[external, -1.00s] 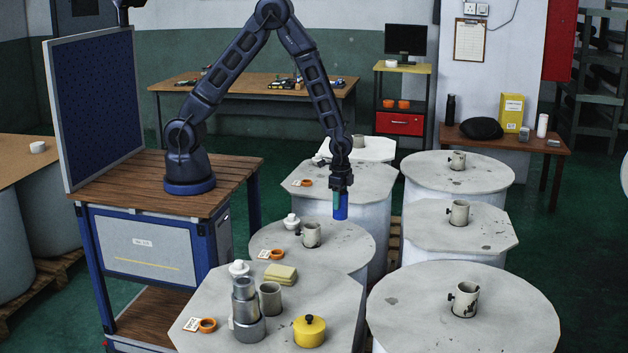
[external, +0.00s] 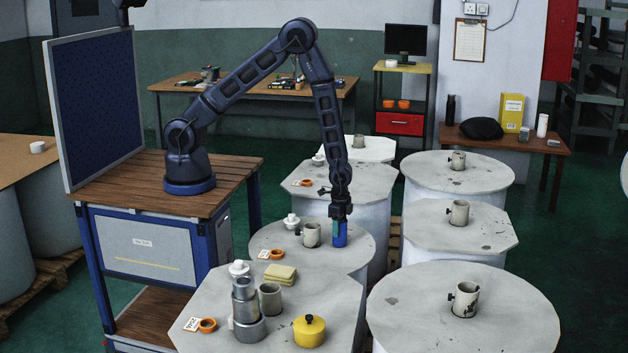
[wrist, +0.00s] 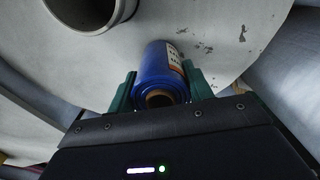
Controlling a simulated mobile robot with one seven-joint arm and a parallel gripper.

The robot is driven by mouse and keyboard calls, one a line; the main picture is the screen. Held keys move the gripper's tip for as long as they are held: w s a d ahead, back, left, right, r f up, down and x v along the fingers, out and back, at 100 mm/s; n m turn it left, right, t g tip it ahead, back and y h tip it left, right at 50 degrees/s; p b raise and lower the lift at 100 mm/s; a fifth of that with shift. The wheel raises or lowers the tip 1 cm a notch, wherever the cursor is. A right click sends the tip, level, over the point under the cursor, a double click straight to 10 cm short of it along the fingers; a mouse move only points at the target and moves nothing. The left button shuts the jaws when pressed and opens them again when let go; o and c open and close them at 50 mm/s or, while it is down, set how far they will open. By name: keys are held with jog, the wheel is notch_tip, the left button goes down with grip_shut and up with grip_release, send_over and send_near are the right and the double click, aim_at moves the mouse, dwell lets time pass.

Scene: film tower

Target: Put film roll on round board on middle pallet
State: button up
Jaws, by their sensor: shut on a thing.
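The film roll (external: 340,238) is blue and upright, with its lower end at or just above the round board (external: 352,257); I cannot tell whether it touches. My gripper (external: 340,224) is shut on the roll from above. In the wrist view the roll (wrist: 165,78) sits between the green fingers of my gripper (wrist: 162,92), its brown core and a white label showing. The round board also shows in the wrist view (wrist: 205,30). A grey cup-like core (external: 311,235) stands on the board to the left of the roll.
A white lidded pot (external: 291,221) and an orange tape ring (external: 277,254) lie on the round board's left part. The front board (external: 205,290) holds stacked grey cylinders (external: 247,308) and a yellow pot (external: 309,331). Another round board (external: 530,315) stands at right.

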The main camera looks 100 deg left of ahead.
jog(key=shift+f, duration=0.15)
jog(key=o, duration=1.1)
jog(key=s+d+r+t, duration=0.1)
jog(key=s+r, duration=0.2)
jog(key=r, duration=1)
jog(key=s+d+r+n, duration=0.1)
jog(key=s+d+r, duration=0.15)
jog(key=r, duration=0.95)
jog(key=s+r+t, duration=0.1)
jog(key=s+r, duration=0.3)
jog(key=r, duration=0.9)
jog(key=s+d+r+t, duration=0.1)
jog(key=s+r, duration=0.3)
jog(key=s, duration=0.3)
jog(key=s+d+r, duration=0.1)
jog(key=s+r, duration=0.4)
jog(key=s, duration=0.3)
jog(key=s+d+r+n+t, duration=0.1)
jog(key=s+r, duration=0.4)
jog(key=s, duration=0.2)
jog(key=shift+s+d+t, duration=0.25)
jog(key=shift+t, duration=0.05)
